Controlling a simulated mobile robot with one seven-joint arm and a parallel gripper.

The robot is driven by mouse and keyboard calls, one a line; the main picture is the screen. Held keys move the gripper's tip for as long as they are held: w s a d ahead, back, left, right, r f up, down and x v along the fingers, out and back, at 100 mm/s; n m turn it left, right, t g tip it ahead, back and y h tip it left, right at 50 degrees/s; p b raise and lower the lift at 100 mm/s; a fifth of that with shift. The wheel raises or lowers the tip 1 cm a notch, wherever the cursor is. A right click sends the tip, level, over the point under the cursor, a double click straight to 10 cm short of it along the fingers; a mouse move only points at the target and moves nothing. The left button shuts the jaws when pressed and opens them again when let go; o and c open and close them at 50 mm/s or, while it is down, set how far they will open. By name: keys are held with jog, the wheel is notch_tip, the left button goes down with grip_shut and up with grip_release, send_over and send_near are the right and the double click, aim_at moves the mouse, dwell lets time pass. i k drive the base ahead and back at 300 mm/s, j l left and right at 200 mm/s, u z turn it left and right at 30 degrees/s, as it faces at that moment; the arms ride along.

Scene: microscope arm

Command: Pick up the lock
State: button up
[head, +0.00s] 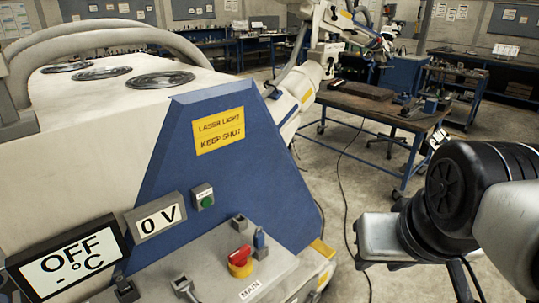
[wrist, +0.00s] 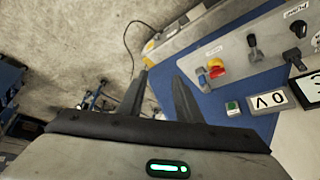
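A small blue object (head: 261,241), which looks like the lock, stands on the grey control panel, just right of and behind a red-and-yellow rotary switch (head: 240,260). It also shows in the wrist view as a small blue shape (wrist: 203,81), beside the red-and-yellow switch (wrist: 216,68). Its shackle is too small to make out clearly. My gripper (wrist: 160,75) is open, with its two dark fingers apart and nothing between them. The lock lies to the right of the fingers in the wrist view, apart from them. The fingers cannot be made out in the head view.
The panel (head: 215,265) also carries toggle switches and a MAIN label. A blue housing (head: 235,165) with a yellow warning sign rises behind it. Display boxes (head: 155,218) stand at its left. Open floor with a cable (head: 345,190) lies right of the machine, before a workbench (head: 385,110).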

aim_at(258, 237)
jog(key=i+l+u, duration=0.1)
jog(key=u, duration=0.4)
jog(key=i+l+u, duration=0.2)
jog(key=u, duration=0.3)
jog(key=i+l+u, duration=0.15)
jog(key=u, duration=0.3)
jog(key=i+l+u, duration=0.15)
jog(key=l+u, duration=0.2)
jog(key=i+l+u, duration=0.1)
jog(key=l+u, duration=0.25)
